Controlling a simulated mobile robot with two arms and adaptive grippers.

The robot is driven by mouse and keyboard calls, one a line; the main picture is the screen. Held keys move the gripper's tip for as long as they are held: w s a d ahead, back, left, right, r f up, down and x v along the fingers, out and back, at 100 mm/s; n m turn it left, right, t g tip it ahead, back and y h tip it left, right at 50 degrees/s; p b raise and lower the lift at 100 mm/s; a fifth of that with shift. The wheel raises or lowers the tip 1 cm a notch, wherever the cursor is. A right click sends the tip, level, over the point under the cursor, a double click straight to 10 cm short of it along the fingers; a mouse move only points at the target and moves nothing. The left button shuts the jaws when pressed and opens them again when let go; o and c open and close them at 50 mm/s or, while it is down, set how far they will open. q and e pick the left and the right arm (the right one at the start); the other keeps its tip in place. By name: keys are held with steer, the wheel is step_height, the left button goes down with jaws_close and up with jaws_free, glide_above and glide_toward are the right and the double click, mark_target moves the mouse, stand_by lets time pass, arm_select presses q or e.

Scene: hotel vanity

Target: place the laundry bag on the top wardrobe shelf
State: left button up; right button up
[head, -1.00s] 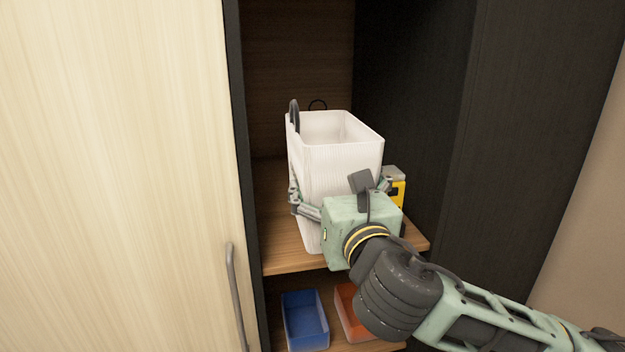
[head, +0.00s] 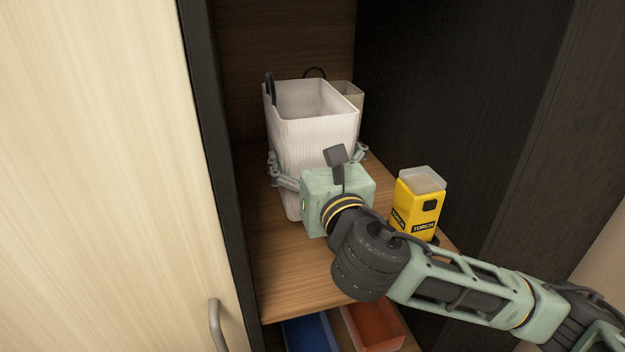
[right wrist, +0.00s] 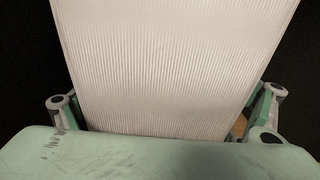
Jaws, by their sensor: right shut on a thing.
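The laundry bag (head: 312,135) is a white, ribbed, open-topped box-shaped bag with black loop handles. It is upright at the wardrobe shelf (head: 290,265), over its wooden surface; whether its base touches the wood I cannot tell. My right gripper (head: 318,165) is shut on the bag, with a finger on each side of it. In the right wrist view the bag (right wrist: 170,65) fills the space between the fingers. My left gripper is not in view.
A yellow torch box (head: 416,205) stands on the shelf just right of my gripper. A beige container (head: 348,95) is behind the bag. A blue bin (head: 310,335) and an orange bin (head: 372,325) sit below. A pale door (head: 95,180) is at left, a dark wall (head: 450,90) at right.

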steer(key=f, duration=0.4)
steer(key=f+p, duration=0.1)
steer(key=f, duration=0.1)
steer(key=shift+w, duration=0.35)
steer(key=shift+f, duration=0.3)
steer(key=shift+s, duration=0.25)
steer(key=shift+w+f, duration=0.1)
steer(key=shift+f, duration=0.05)
steer(key=o, duration=1)
steer(key=shift+f, duration=0.1)
steer(key=shift+o, duration=0.2)
